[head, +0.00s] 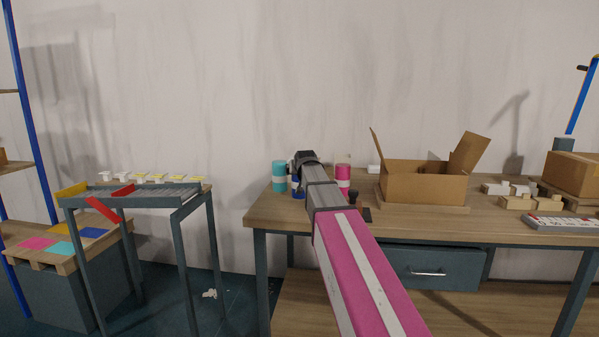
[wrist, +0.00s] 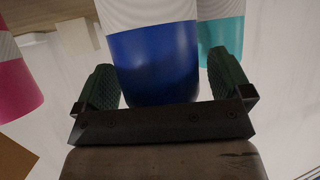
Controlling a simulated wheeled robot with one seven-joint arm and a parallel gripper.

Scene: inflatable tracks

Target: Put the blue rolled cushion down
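The blue rolled cushion with a white band (wrist: 155,65) fills the middle of the wrist view, between my gripper's fingers (wrist: 163,85). The left finger is close against its side, and a narrow gap shows at the right finger. The fingers stand wide apart, near the ends of the palm bar. In the head view only a small blue part of the cushion (head: 298,195) shows at the worktable, mostly hidden by my arm. My gripper (head: 304,160) is over the table's back left area there. Contact between the cushion's base and the tabletop is hidden.
A teal roll (head: 279,177) stands close left of the blue one, and a pink roll (head: 343,174) stands to the right. An open cardboard box (head: 424,187) is further right on the worktable (head: 285,212). A parts rack (head: 130,203) stands left, apart from the table.

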